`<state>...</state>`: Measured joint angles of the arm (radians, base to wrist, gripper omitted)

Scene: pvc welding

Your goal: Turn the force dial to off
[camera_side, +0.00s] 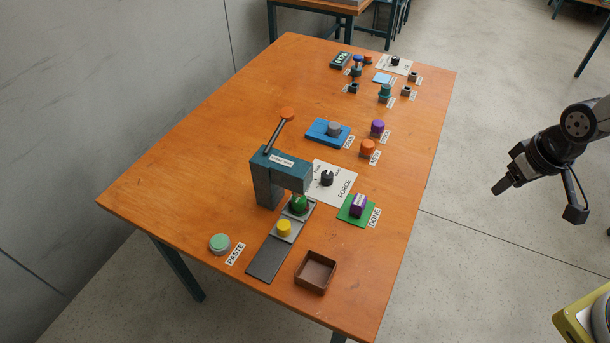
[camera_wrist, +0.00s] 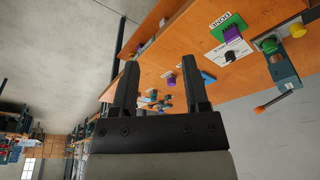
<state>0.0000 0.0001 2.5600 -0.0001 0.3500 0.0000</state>
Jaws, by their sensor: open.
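The force dial (camera_side: 327,178) is a black knob on a white plate marked FORCE (camera_side: 343,190), on the orange table behind the green DONE pad. In the wrist view the black dial (camera_wrist: 230,56) shows on its white plate, at the upper right. Its pointer setting is too small to read. My gripper (camera_side: 502,187) is off the right side of the table, well apart from the dial. In the wrist view its two dark fingers (camera_wrist: 161,88) stand apart with nothing between them.
A blue-grey press (camera_side: 268,178) with an orange-tipped lever stands left of the dial. A purple block (camera_side: 358,205) sits on the green pad. A brown open box (camera_side: 316,272) is at the front. A second white plate with a black knob (camera_side: 395,61) is at the far end.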

